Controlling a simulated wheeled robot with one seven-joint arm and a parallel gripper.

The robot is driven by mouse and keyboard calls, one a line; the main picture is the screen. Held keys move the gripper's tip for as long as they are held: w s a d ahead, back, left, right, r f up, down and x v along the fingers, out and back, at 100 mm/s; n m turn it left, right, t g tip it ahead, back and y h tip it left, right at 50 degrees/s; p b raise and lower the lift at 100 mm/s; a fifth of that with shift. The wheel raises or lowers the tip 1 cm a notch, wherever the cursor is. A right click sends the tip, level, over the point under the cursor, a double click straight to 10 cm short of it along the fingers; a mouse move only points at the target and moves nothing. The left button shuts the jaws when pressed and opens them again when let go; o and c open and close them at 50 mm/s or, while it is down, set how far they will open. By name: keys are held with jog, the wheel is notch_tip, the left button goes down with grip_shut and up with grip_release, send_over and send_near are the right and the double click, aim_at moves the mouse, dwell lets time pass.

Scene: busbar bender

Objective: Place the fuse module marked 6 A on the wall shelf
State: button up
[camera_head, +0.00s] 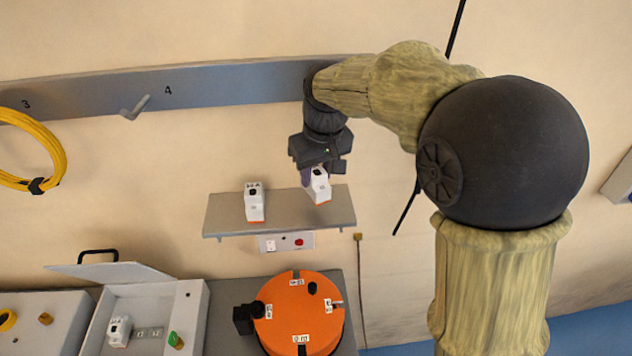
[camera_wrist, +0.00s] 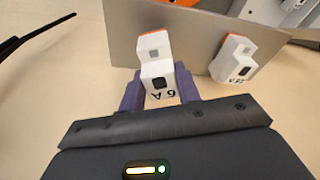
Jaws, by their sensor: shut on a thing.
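The fuse module marked 6 A (camera_wrist: 157,75), white with an orange end, is between the purple fingers of my gripper (camera_wrist: 160,92). In the head view my gripper (camera_head: 317,174) is shut on this module (camera_head: 319,188) at the right part of the grey wall shelf (camera_head: 285,217). The shelf also shows in the wrist view (camera_wrist: 198,38). I cannot tell whether the module touches the shelf surface. A second white module (camera_head: 254,202) stands on the left part of the shelf, apart from mine. It also shows in the wrist view (camera_wrist: 234,60), its marking hard to read.
Below the shelf are a small panel with a red button (camera_head: 298,242) and an orange round bender (camera_head: 302,316). An open grey box (camera_head: 196,310) holds another white module (camera_head: 119,331). A rail (camera_head: 220,84) with a hook and yellow cable coil (camera_head: 55,148) runs above.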

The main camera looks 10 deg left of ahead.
aim_at(317, 185)
notch_tip(317, 185, down, 3)
jog(key=shift+s+p, duration=0.1)
jog(key=shift+p, duration=0.7)
jog(key=shift+w+f+p, duration=0.15)
jog(key=shift+w+p, duration=0.1)
jog(key=shift+p, duration=0.15)
jog(key=shift+f, duration=0.25)
jog(key=shift+f, duration=0.15)
jog(key=o, duration=1.1)
jog(key=shift+c, duration=0.2)
jog(key=shift+w, duration=0.1)
